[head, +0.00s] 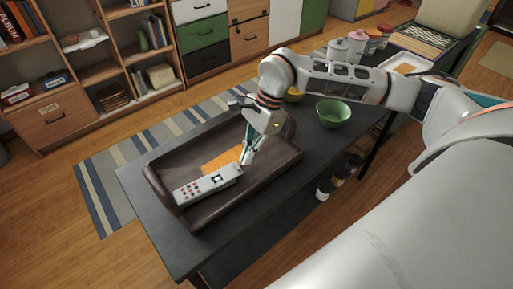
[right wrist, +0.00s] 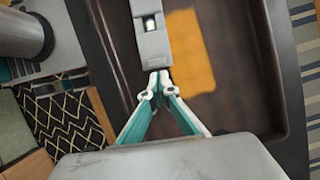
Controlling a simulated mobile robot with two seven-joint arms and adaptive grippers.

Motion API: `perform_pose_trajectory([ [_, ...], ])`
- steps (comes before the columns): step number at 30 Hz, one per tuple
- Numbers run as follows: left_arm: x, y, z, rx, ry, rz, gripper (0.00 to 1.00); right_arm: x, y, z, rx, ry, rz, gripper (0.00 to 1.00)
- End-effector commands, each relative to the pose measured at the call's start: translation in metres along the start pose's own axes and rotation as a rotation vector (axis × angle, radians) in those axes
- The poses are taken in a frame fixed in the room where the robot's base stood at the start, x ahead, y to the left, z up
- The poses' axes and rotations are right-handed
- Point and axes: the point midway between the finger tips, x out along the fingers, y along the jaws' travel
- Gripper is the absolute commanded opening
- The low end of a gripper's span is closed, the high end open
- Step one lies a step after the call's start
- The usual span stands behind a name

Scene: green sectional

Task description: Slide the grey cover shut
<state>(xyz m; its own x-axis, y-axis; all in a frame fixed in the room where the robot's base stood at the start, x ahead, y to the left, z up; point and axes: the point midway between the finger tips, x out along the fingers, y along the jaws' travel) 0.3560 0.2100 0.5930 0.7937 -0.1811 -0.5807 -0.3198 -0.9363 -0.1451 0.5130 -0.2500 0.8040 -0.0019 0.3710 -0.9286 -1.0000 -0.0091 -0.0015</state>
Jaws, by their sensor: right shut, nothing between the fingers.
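A light grey device with red buttons (head: 200,187) lies in a dark brown tray (head: 282,166) on the table. A dark opening shows in its top. In the right wrist view a pale, shiny bit shows inside this opening (right wrist: 150,23), and the grey cover (right wrist: 153,48) lies between the opening and the device's near end. My right gripper (head: 243,161) is shut and empty, pointing down at that end. In the right wrist view its fingertips (right wrist: 155,80) are right at the cover's end; whether they touch it I cannot tell. My left gripper is out of view.
A flat orange piece (head: 222,160) lies in the tray beside the device. The tray's raised walls surround both. A green bowl (head: 333,113) and several canisters stand farther back on the dark table (head: 140,190). Bare tabletop shows at the near left end.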

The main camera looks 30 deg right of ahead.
Motion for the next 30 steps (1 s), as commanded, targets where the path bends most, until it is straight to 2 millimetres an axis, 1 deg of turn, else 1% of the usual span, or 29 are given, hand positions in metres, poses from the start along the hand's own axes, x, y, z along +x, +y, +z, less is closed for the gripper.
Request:
perform_pose_trajectory([
  [6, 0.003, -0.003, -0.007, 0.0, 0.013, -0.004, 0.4, 0.002, 0.0, 0.005, 0.001, 0.0, 0.001, 0.0],
  [14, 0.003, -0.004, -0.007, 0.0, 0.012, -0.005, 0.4, 0.003, 0.0, 0.006, 0.0, 0.0, 0.001, 0.0],
  [17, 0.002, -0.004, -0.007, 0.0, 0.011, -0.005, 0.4, 0.005, 0.0, 0.016, -0.003, -0.001, 0.001, 0.0],
  [21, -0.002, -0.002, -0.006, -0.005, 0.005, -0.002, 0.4, 0.012, 0.0, 0.035, -0.004, -0.001, -0.001, 0.0],
  [25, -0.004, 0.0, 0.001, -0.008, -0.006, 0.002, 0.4, 0.014, 0.0, 0.036, 0.0, 0.0, 0.0, 0.0],
  [30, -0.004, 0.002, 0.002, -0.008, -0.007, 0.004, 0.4, 0.015, 0.0, 0.036, 0.0, 0.0, 0.001, 0.0],
])
